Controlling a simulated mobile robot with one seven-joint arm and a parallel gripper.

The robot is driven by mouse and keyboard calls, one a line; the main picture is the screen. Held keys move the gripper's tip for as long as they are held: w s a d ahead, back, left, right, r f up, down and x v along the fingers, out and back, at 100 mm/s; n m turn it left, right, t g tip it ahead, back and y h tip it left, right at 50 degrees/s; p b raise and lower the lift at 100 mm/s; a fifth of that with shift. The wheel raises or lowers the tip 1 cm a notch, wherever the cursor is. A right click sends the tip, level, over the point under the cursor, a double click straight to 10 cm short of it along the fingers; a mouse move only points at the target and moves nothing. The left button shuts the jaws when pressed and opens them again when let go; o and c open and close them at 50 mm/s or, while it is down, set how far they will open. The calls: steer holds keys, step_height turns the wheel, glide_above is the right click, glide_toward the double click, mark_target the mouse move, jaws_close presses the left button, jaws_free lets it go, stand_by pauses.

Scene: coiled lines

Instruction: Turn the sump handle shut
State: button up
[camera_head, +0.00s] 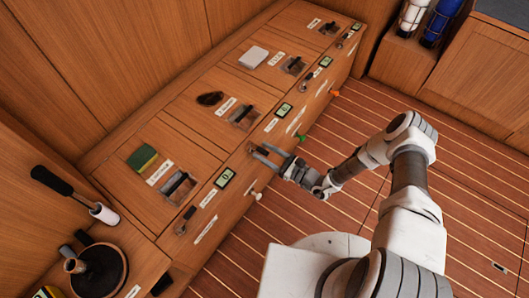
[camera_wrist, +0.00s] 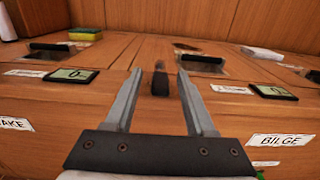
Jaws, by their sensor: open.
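My gripper (camera_head: 259,150) reaches to the front edge of the long wooden locker, its two fingers apart. In the wrist view my gripper (camera_wrist: 160,73) points at a small dark upright handle (camera_wrist: 160,82). The handle shows between the fingers, with a gap on each side; I cannot tell how deep it lies between them. No label reading sump is legible, so I cannot confirm which handle is the sump one. A similar handle (camera_head: 184,221) sits farther left on the front edge.
Labels reading BILGE (camera_wrist: 281,140) and a partly cut one ending in AKE (camera_wrist: 15,123) are on the locker front. Small displays (camera_wrist: 71,75) line its edge. White (camera_head: 256,195), green (camera_head: 301,135) and orange (camera_head: 335,92) knobs stick out. The striped floor is clear.

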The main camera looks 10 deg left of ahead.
steer(key=shift+a, duration=0.2)
steer(key=shift+c, duration=0.3)
jaws_close()
stand_by(1.1)
